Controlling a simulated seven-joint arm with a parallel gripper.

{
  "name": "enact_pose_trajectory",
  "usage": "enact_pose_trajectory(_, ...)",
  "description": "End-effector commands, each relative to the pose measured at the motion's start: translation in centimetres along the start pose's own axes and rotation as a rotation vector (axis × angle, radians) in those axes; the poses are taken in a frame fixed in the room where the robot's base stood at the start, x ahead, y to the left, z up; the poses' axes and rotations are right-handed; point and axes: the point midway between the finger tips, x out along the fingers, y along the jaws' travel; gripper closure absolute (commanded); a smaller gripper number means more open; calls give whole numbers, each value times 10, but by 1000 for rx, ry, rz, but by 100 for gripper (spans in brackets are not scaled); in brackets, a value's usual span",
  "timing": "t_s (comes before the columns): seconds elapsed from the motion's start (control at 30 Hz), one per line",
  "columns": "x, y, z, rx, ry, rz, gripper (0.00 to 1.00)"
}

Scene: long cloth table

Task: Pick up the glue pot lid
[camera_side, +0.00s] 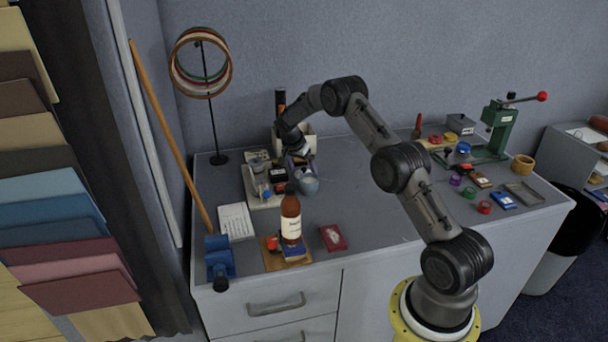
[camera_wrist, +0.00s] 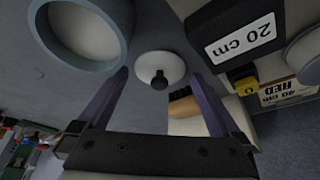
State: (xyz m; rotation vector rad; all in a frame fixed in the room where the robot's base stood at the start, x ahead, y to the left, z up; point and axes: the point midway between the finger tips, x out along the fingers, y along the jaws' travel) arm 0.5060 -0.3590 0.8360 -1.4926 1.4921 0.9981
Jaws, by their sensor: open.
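The glue pot lid (camera_wrist: 150,64) is a small white disc with a black knob. In the wrist view it lies just beyond and between the two purple fingertips of my gripper (camera_wrist: 159,78), which are apart with nothing clearly held. I cannot tell how far above the lid the fingers are. The blue-grey glue pot (camera_wrist: 44,42), with a pale inside, stands uncovered at the upper left of the wrist view. In the side view the pot (camera_side: 308,187) stands just right of my gripper (camera_side: 290,163), and I cannot make out the lid there.
A black block marked 20 cm (camera_wrist: 238,38) is close to the right finger in the wrist view. A brown bottle (camera_side: 290,216) stands nearer the table's front edge. A hoop stand (camera_side: 211,110) is at the back left. The table's middle, right of the pot, is clear.

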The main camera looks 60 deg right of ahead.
Motion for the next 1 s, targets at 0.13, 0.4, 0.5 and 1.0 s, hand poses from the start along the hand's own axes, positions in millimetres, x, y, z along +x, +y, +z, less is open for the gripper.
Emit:
enact_pose_trajectory(0.13,3,0,0,1,1,-1,0)
enact_pose_trajectory(0.4,2,0,0,1,0,-1,27)
enact_pose_trajectory(0.5,2,0,0,1,0,-1,45)
enact_pose_trajectory(1.0,1,0,-1,1,0,0,87)
